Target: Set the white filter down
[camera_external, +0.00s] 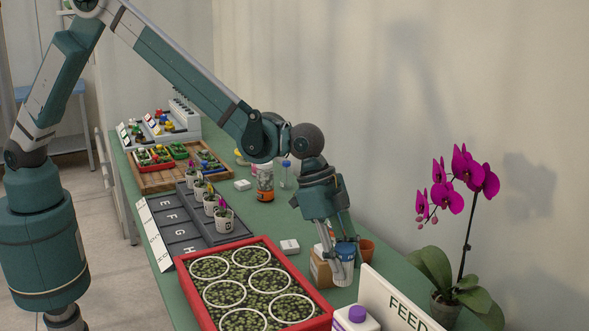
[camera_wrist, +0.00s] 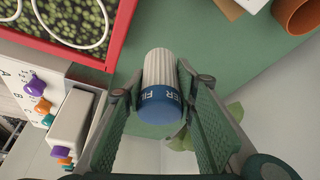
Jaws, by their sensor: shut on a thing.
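The white filter (camera_wrist: 161,70) is a ribbed white cylinder with a blue band carrying white letters. My gripper (camera_wrist: 158,92) is shut on it, with one finger on each side, in the wrist view. In the external view the filter (camera_external: 345,262) shows between my fingers (camera_external: 340,255), blue end up, near the table's right edge. It is beside the red tray and close to a cardboard box. I cannot tell whether its lower end touches the green table (camera_external: 262,220).
A red tray (camera_external: 181,284) with white rings stands left of the filter. A cardboard box (camera_external: 320,268) and terracotta pot (camera_external: 366,250) are close by.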

